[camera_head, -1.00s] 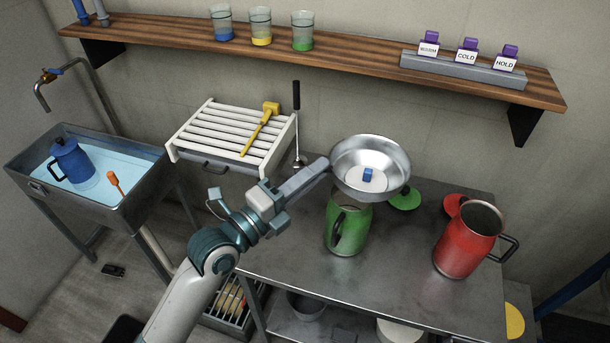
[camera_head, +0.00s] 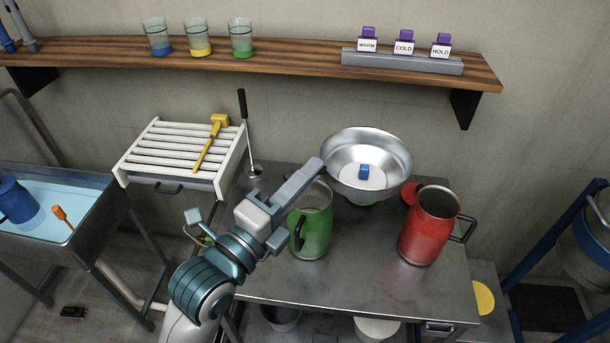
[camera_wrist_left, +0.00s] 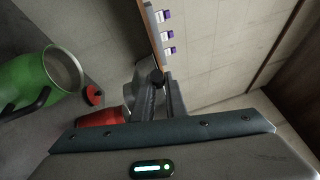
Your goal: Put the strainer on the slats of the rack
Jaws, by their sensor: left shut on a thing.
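The strainer (camera_head: 343,164) is a wide shiny metal bowl with a white disc and a small blue block in its middle. It hangs in the air, behind and to the right of the open green can (camera_head: 316,228) in the head view. The rack (camera_head: 165,151) has white slats and stands to the left. A yellow long-handled tool (camera_head: 209,146) lies across its right slats. My right gripper is not in view.
An open red can (camera_head: 424,232) stands on the metal table (camera_head: 352,278), right of the green one. A dark-handled tool (camera_head: 246,125) stands upright beside the rack. A water-filled sink (camera_head: 85,228) is at left. The rack's left slats are clear.

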